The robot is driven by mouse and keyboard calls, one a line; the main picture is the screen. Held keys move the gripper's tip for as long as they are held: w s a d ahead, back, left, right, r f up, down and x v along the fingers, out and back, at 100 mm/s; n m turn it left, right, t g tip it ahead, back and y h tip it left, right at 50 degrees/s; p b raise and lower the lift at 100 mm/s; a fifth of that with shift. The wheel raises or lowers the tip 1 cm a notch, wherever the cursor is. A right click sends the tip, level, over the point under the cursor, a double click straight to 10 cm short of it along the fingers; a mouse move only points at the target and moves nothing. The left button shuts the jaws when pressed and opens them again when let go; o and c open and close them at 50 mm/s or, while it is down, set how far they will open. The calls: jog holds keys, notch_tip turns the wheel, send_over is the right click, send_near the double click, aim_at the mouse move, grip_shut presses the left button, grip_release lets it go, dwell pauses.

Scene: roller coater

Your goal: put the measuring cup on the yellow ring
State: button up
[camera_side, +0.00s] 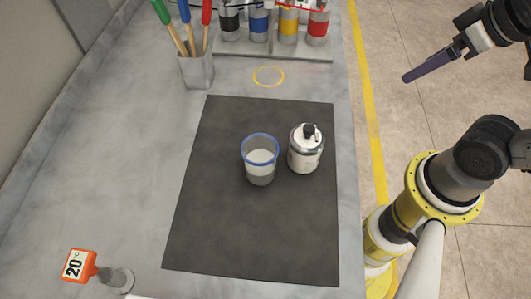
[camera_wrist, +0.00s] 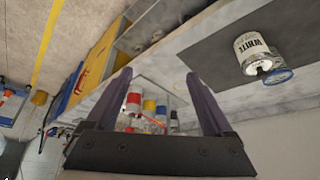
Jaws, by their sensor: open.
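The measuring cup (camera_side: 260,160) is clear with a blue rim and pale contents. It stands upright on the dark mat (camera_side: 220,225), left of a white bottle (camera_side: 304,150). The cup also shows partly behind the bottle in the wrist view (camera_wrist: 279,75). The yellow ring (camera_side: 268,75) is marked on the grey table beyond the mat's far edge, with nothing on it. My gripper (camera_side: 408,79) is in the air off the table's right side, away from cup and ring. In the wrist view its two fingers (camera_wrist: 163,90) are apart with nothing held between them.
A holder with brushes (camera_side: 197,69) stands left of the ring. A rack (camera_side: 232,46) with several coloured containers stands behind it. An orange display reading 20 (camera_side: 79,265) is at the front left.

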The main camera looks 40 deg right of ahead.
jog(key=w+a+r+m+g+y, duration=0.2)
jog(key=w+a+m+g+y, duration=0.15)
jog(key=a, duration=0.35)
jog(key=w+a+r+m+g+y, duration=0.2)
jog(key=w+a+m+g+y, duration=0.15)
jog(key=a+m+y, duration=0.2)
jog(key=w+a+f+m+g+y, duration=0.2)
jog(key=w+a+g, duration=0.1)
jog(key=w, duration=0.3)
jog(key=m+y, duration=0.2)
send_near(253, 163)
jog(key=shift+g+h, duration=0.3)
jog(key=x, duration=0.5)
jog(key=shift+w+f, duration=0.25)
jog(key=shift+w, duration=0.15)
grip_shut()
